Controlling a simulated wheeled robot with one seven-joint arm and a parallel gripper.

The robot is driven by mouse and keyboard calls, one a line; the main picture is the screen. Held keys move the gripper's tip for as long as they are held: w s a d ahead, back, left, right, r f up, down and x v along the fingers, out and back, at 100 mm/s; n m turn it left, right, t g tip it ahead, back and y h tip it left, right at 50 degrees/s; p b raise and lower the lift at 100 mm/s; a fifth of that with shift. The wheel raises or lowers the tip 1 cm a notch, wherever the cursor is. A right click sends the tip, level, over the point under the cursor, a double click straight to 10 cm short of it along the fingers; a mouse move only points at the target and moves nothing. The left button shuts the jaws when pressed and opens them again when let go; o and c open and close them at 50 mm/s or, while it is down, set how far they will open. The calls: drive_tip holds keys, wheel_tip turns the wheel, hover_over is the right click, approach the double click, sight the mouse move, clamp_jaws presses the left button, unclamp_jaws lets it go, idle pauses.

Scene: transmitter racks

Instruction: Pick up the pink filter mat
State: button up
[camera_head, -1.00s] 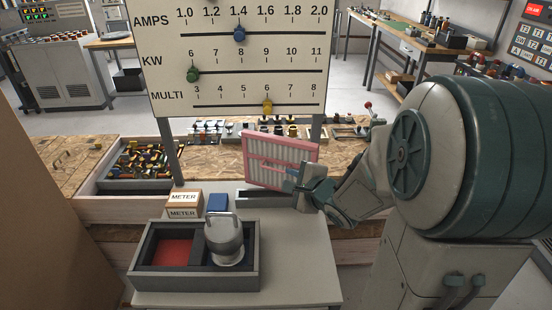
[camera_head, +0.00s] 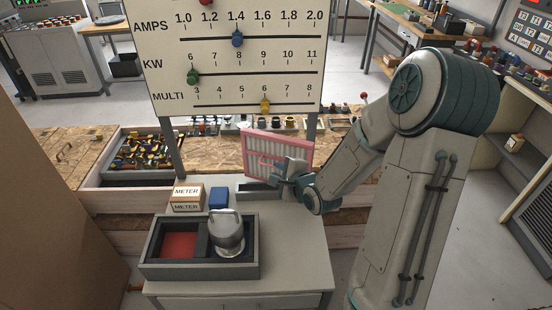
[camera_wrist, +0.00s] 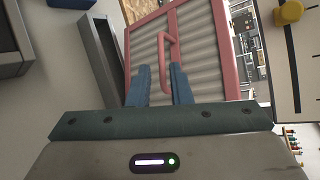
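The pink filter mat (camera_head: 262,151), a pink frame with pale pleats, stands upright at the back of the grey table. It fills much of the wrist view (camera_wrist: 200,45), with a pink loop handle (camera_wrist: 166,48) on its face. My gripper (camera_head: 285,172) is in front of the mat's lower right part. In the wrist view its two blue fingers (camera_wrist: 160,72) are apart, with the handle's near end in line with the gap between them. I see no finger pressed on the handle. I cannot tell whether the handle is fully between the fingers.
A dark grey tray (camera_head: 247,197) is at the mat's foot. A grey box (camera_head: 150,262) with a red pad and metal canister (camera_head: 228,235) stands in front. Meter boxes (camera_head: 187,192) and a blue block (camera_head: 218,198) are left. The scale board (camera_head: 235,90) rises behind, its post close to the mat.

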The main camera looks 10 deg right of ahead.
sight(271, 166)
drive_tip(key=shift+p+x, duration=0.4)
drive_tip(key=shift+x, duration=2.55)
drive_tip(key=shift+d, duration=0.2)
clamp_jaws()
